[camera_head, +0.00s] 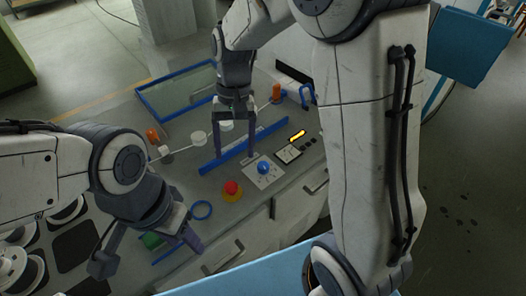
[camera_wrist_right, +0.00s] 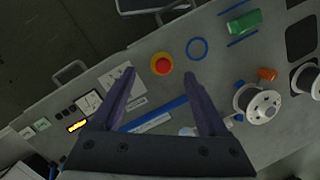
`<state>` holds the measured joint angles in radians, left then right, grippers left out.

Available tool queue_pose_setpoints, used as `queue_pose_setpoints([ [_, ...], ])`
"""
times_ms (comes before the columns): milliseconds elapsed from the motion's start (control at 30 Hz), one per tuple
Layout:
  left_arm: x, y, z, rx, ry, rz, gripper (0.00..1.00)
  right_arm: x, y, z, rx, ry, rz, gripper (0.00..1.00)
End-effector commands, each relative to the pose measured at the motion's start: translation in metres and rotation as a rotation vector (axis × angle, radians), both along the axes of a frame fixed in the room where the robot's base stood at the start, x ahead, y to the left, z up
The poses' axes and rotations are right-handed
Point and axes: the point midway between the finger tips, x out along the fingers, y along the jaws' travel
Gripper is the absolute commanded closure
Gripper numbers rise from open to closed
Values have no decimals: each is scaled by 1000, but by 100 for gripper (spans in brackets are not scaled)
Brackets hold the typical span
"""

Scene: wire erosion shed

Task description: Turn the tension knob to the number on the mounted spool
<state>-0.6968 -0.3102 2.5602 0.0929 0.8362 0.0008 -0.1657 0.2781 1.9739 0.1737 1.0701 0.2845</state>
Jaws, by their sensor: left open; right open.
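The blue tension knob (camera_head: 264,168) sits on a white plate (camera_head: 270,180) on the grey machine top. A white spool (camera_wrist_right: 255,103) shows at the right of the right wrist view, apparently the mounted one; no number is readable. My right gripper (camera_head: 234,157) is open, fingers down, just left of the knob plate and apart from the knob. My left gripper (camera_head: 150,252) is open and empty at the lower left, near a green object.
A red button on yellow (camera_head: 232,188) lies close to the knob. A blue ring (camera_head: 201,210), a long blue bar (camera_head: 244,145) and a glowing amber display (camera_head: 297,136) are around it. Several spools (camera_head: 30,270) lie at the lower left. My right forearm covers the right side.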

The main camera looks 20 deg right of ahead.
Motion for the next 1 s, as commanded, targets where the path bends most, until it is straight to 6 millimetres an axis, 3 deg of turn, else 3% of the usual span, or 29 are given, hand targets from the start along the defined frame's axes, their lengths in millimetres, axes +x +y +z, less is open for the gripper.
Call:
queue_pose_setpoints([
  [33,0,0,-2,0,0,0,50,24,-23,-14,-1,43,-119,23],
  [100,0,0,-3,0,0,0,50,48,-51,-29,2,89,-256,23],
  [200,0,0,-4,0,0,0,50,70,-86,-47,8,142,-407,23],
  [333,0,0,-5,0,0,0,50,83,-114,-62,15,181,-520,23],
  [567,0,0,1,0,0,0,50,81,-118,-82,18,199,-556,23],
  [1000,0,0,17,0,0,1,50,60,-98,-151,17,198,-553,23],
])
